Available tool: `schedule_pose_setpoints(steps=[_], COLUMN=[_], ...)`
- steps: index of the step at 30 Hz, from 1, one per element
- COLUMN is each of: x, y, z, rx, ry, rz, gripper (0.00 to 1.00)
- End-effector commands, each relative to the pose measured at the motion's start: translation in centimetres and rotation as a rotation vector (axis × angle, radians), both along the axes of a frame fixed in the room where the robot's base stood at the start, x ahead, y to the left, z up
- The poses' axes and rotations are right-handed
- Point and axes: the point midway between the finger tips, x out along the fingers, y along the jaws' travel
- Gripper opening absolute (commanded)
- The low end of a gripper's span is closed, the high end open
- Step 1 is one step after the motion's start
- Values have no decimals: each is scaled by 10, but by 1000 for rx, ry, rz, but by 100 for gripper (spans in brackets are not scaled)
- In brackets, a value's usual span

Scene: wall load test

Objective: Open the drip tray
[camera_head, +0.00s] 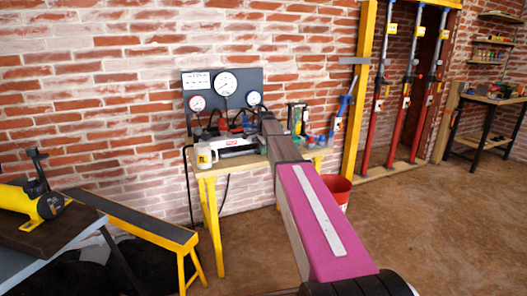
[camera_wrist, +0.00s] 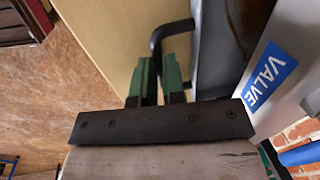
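In the wrist view the green fingers of my gripper (camera_wrist: 159,80) stand on either side of a bent black handle (camera_wrist: 172,30). The handle fills the narrow gap between them, and the grip looks shut on it. The handle meets a dark grey part (camera_wrist: 215,45), which looks like the drip tray; most of it is cut off or hidden. A grey body with a blue VALVE label (camera_wrist: 269,77) is close on the right. In the head view my arm reaches over the bench and hides the tray and my fingertips.
The wooden bench (camera_head: 208,190) stands against the brick wall with a mug (camera_head: 206,156) at its left. A gauge panel (camera_head: 225,95) is behind it. A red bucket (camera_head: 337,188) is right of my arm. A yellow-ended low bench (camera_head: 140,222) is at left. Floor at right is clear.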

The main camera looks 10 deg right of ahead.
Motion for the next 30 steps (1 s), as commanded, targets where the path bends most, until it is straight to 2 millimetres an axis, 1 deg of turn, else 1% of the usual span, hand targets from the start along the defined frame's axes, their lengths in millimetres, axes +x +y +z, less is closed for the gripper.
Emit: schedule_pose_setpoints(steps=[4, 8, 11, 15, 18, 21, 24, 30], x=[-6, -27, -54, -96, -123, -140, -145, -143], y=[-1, -5, -10, -18, -24, -28, -29, -29], z=[0, 0, 0, 0, 0, 0, 0, 0], rx=[0, 0, 0, 0, 0, 0, -1, -1], ry=[0, 0, 0, -1, -1, -1, -1, -1], rz=[0, -1, -2, -2, -2, -2, -1, -1], gripper=[0, 0, 0, 0, 0, 0, 0, 0])
